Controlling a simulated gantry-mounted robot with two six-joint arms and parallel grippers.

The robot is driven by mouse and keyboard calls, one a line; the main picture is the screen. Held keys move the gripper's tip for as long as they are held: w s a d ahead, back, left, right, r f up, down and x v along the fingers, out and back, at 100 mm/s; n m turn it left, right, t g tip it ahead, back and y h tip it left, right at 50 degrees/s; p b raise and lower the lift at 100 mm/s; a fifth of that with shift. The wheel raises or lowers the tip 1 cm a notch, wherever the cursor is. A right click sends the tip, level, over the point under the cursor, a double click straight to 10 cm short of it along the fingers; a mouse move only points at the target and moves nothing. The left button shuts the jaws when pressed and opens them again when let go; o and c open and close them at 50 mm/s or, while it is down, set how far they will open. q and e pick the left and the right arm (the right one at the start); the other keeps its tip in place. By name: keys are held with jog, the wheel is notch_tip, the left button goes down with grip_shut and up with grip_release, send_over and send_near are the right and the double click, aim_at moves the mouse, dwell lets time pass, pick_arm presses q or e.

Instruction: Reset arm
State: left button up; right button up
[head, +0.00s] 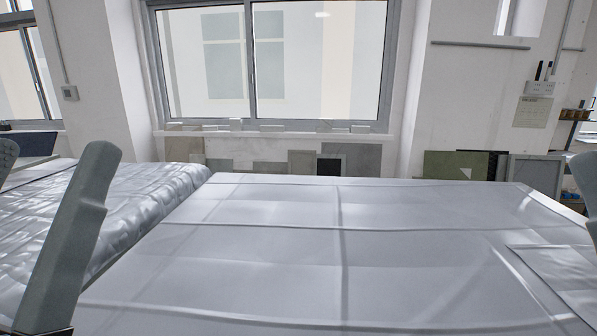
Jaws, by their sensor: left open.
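My left gripper (52,156) is at the left edge of the head view, pointing up. It is open, with nothing visible between its fingers. One long grey finger shows well, and only a sliver of the other shows at the picture's edge. The finger stands in front of the silvery wrapped surface on the left.
A large table (300,262) under a creased pale sheet fills the middle, bare of objects. A wrapped silvery surface (140,200) lies to its left. Flat panels (335,160) lean against the wall below the window (270,65). A green board (455,165) stands at the back right.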

notch_tip(320, 180, up, 32)
jog(key=p, duration=2.8)
jog(key=shift+p, duration=0.3)
jog(key=shift+w, duration=0.1)
